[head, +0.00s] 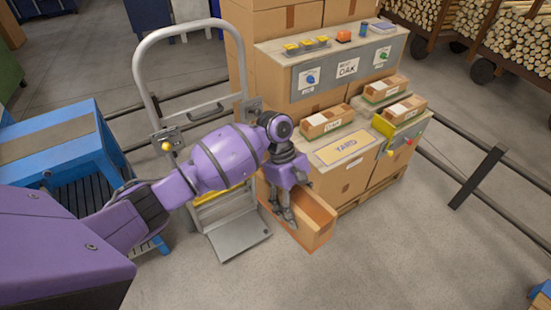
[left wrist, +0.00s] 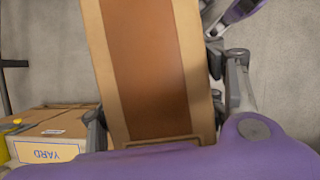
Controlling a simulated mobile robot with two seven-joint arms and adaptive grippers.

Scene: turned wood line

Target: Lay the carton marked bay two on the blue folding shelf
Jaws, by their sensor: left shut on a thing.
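My left gripper (head: 283,208) is shut on a long tan carton (head: 312,228) with a brown strip along it. The carton is in front of the stacked boxes, beside the hand truck's plate. In the left wrist view the carton (left wrist: 150,65) fills the middle between the fingers. I can read no bay mark on it, and the gripper hides part of it. A blue stand (head: 88,112) with a brown band on top and a slatted lower level is at the left, partly behind my arm. I cannot tell whether it folds. My right gripper is not in view.
A grey hand truck (head: 146,75) stands between the blue stand and the stacked boxes. A yard sign (head: 345,147) and small labelled cartons (head: 327,121) lie on the lower stack. A dark rail (head: 478,176) runs at the right. Floor (head: 400,255) is clear at the front right.

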